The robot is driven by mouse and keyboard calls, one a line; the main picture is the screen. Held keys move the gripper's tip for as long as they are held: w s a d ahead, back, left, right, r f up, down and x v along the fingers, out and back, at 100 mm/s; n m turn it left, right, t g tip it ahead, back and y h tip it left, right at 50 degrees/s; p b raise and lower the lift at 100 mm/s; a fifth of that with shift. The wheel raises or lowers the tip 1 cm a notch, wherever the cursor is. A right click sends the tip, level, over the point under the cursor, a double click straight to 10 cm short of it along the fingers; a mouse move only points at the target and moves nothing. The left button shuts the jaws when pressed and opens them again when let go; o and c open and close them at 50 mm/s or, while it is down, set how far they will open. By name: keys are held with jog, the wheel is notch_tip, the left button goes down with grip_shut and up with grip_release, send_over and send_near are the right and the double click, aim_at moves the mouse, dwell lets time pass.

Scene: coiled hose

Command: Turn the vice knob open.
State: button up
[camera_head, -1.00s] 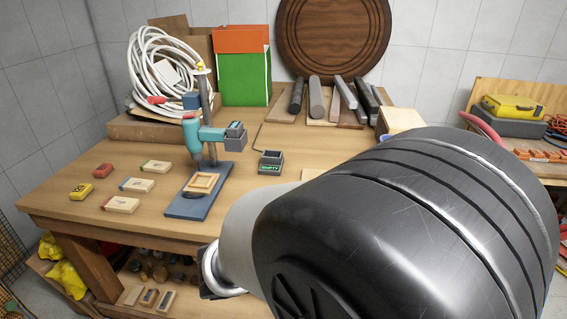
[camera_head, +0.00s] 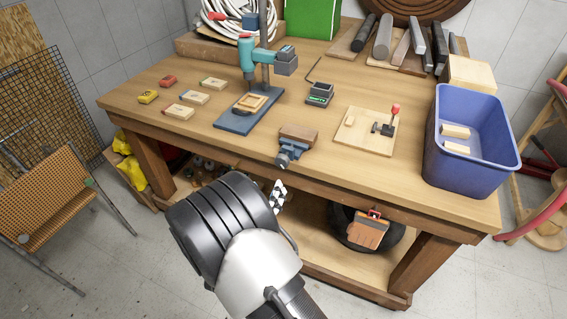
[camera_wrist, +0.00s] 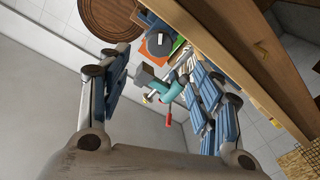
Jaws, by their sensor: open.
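The vice (camera_head: 298,135) sits at the front edge of the workbench in the head view. It has brown jaw faces and a blue-grey body. Its round knob (camera_head: 284,160) points out over the front edge. My gripper (camera_head: 279,194) is below and in front of the knob, apart from it, partly hidden by my wrist. In the wrist view my gripper (camera_wrist: 158,75) has its blue-padded fingers spread wide with nothing between them. I cannot make out the vice in the wrist view.
On the workbench (camera_head: 228,150) stand a teal drill press (camera_head: 249,58), a small black device (camera_head: 320,94), a board with a red-knobbed lever (camera_head: 365,132) and a blue bin (camera_head: 470,165).

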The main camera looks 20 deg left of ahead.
aim_at(281, 163)
jog(key=w+b, duration=0.2)
jog(key=w, duration=1.1)
jog(key=shift+a, duration=0.1)
jog(key=shift+c, duration=0.4)
jog(key=c, duration=1)
